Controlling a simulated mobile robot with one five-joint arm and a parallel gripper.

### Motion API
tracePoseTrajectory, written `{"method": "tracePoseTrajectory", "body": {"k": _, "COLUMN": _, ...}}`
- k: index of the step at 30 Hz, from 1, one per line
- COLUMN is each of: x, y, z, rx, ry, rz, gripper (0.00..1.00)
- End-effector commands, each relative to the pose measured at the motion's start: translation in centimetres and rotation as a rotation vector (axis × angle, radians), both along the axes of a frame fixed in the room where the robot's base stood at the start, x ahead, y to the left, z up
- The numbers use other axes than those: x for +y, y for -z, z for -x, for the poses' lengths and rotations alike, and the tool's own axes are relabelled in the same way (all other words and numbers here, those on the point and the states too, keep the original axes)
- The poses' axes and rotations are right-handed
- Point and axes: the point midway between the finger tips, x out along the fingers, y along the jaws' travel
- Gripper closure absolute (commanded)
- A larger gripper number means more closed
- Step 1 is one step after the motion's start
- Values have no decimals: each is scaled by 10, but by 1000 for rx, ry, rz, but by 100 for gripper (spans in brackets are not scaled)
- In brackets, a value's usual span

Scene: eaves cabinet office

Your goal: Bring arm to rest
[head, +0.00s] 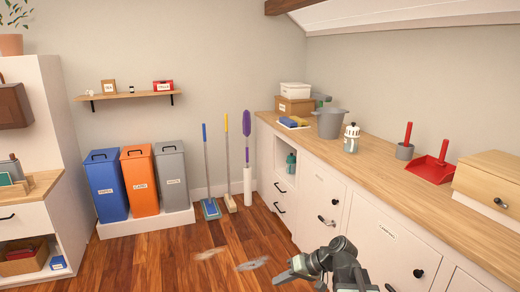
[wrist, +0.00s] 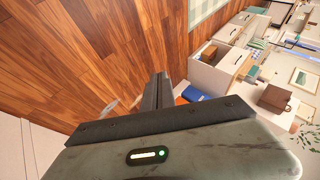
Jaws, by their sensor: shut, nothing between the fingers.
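My gripper (head: 286,276) shows at the bottom of the head view, low in front of the white cabinet fronts and above the wooden floor (head: 180,264). In the wrist view, my gripper (wrist: 160,84) has its two dark fingers together. It is shut with nothing between the fingers. My arm is bent at the bottom right of the head view, apart from the counter above it.
A long wooden counter (head: 375,156) with white cabinets runs along the right. Blue (head: 107,184), orange (head: 140,181) and grey (head: 172,178) bins stand at the back left. Grey-white scraps (head: 252,264) lie on the floor. The middle of the floor is mostly clear.

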Motion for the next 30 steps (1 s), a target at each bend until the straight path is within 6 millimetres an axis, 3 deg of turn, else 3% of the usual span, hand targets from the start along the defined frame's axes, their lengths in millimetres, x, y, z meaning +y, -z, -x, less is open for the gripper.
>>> {"method": "tracePoseTrajectory", "body": {"k": 1, "x": 15, "y": 16, "z": 18, "rx": 39, "ry": -37, "rz": 89, "gripper": 100}}
{"method": "tracePoseTrajectory", "body": {"k": 2, "x": 17, "y": 25, "z": 25, "rx": 61, "ry": -46, "rz": 145, "gripper": 100}}
{"method": "tracePoseTrajectory", "body": {"k": 5, "x": 7, "y": 48, "z": 46, "rx": 127, "ry": -49, "rz": 322, "gripper": 100}}
{"method": "tracePoseTrajectory", "body": {"k": 9, "x": -43, "y": 67, "z": 65, "rx": 210, "ry": 29, "rz": 551, "gripper": 100}}
{"method": "tracePoseTrajectory", "body": {"k": 13, "x": -95, "y": 73, "z": 78, "rx": 290, "ry": 154, "rz": 753, "gripper": 100}}
{"method": "tracePoseTrajectory", "body": {"k": 14, "x": -98, "y": 73, "z": 80, "rx": 323, "ry": 208, "rz": 754, "gripper": 100}}
{"method": "tracePoseTrajectory", "body": {"k": 15, "x": -97, "y": 48, "z": 79, "rx": 318, "ry": 202, "rz": 748, "gripper": 100}}
{"method": "tracePoseTrajectory", "body": {"k": 27, "x": -97, "y": -70, "z": 78, "rx": 315, "ry": 198, "rz": 746, "gripper": 100}}
{"method": "tracePoseTrajectory", "body": {"k": 30, "x": -97, "y": -89, "z": 78, "rx": 314, "ry": 197, "rz": 745, "gripper": 100}}
